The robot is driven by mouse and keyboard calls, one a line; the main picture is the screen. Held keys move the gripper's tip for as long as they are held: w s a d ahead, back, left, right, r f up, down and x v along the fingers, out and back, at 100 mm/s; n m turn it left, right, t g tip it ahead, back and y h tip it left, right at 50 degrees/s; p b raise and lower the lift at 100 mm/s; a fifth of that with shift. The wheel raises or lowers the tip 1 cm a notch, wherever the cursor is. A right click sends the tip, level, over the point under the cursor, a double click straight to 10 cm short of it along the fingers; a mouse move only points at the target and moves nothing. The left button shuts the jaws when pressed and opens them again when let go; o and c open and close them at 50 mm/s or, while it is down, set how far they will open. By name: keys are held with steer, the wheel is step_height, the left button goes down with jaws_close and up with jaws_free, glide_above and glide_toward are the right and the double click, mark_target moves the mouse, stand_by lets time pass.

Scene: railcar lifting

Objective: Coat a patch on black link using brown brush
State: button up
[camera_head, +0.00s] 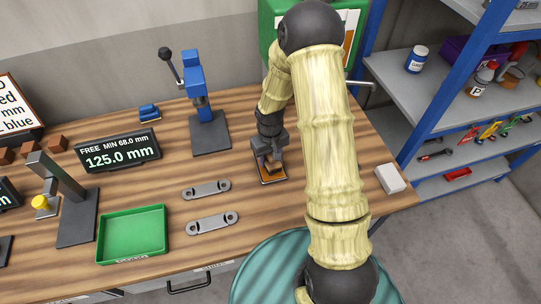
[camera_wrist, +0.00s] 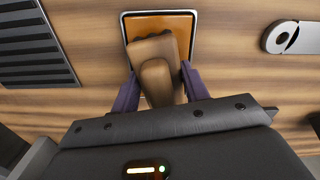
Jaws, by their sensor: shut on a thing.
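My gripper (camera_head: 267,157) is over the workbench, shut on the brown brush (camera_wrist: 157,78), between purple fingers in the wrist view. The brush's far end is over or in a small pale-rimmed orange tray (camera_wrist: 184,19); I cannot tell whether it touches. The tray also shows under my gripper in the head view (camera_head: 277,180). Two flat links with a hole at each end lie on the bench: an upper link (camera_head: 206,189) and a lower link (camera_head: 211,222). Both look grey, and I cannot pick out a black one. A link end shows at the wrist view's right (camera_wrist: 297,39).
A green tray (camera_head: 132,235) is at the front left. A blue press (camera_head: 197,85) stands behind, beside a display (camera_head: 118,151) reading 125.0 mm. A white block (camera_head: 390,178) lies near the right bench edge. A blue-framed shelf (camera_head: 440,110) stands at right.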

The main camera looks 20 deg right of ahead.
steer(key=shift+f, duration=0.35)
stand_by(1.1)
steer(key=shift+s, duration=0.15)
steer(key=shift+w+r+p, duration=0.2)
steer(key=shift+r+p, duration=2.35)
steer(key=shift+r, duration=1)
